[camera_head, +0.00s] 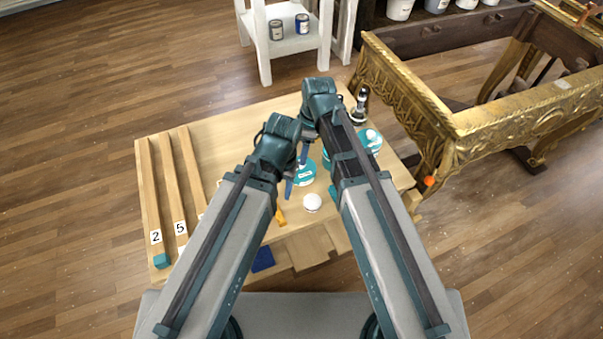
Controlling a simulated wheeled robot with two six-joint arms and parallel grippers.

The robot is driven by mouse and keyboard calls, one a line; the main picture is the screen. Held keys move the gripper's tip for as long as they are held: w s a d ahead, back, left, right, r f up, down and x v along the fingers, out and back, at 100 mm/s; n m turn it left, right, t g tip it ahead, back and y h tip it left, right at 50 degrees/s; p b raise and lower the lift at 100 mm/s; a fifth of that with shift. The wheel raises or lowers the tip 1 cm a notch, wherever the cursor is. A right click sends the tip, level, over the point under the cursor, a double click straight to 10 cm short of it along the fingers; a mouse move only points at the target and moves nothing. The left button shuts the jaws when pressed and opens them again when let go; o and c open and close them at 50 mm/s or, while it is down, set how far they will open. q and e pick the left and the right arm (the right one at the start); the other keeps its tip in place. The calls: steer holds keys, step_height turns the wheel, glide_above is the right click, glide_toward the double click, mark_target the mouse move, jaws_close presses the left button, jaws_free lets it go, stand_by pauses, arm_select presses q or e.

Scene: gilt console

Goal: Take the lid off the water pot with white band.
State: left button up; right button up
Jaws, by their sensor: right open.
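A teal pot (305,174) with a white label stands on the wooden table, partly hidden by my grippers. Another teal pot (371,140) with a white label stands to its right, beside my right forearm. More teal shows between them, mostly behind that arm. I cannot tell which pot has the white band. My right gripper (304,154) points down near the first pot; it is open, and nothing shows in it. My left gripper (289,186) is close beside it, at that pot's left edge; its jaws are too hidden to read.
The table (225,130) carries numbered wooden strips (166,190) at left, a white round piece (312,202) and a dark metal item (360,106). A gilt console (440,120) stands close at right. A white shelf (290,45) stands behind. The table's back left is clear.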

mark_target(307, 172)
arm_select(q)
steer(key=shift+f, duration=0.6)
arm_select(e)
steer(key=shift+a+f, duration=0.1)
steer(key=shift+f, duration=0.5)
arm_select(q)
steer(key=shift+f, duration=0.1)
step_height(307, 172, down, 5)
steer(key=b, duration=0.5)
steer(key=shift+b, duration=0.3)
arm_select(e)
steer(key=f, duration=0.5)
steer(key=shift+w+a+f, duration=0.1)
steer(key=shift+w+a, duration=0.3)
jaws_close()
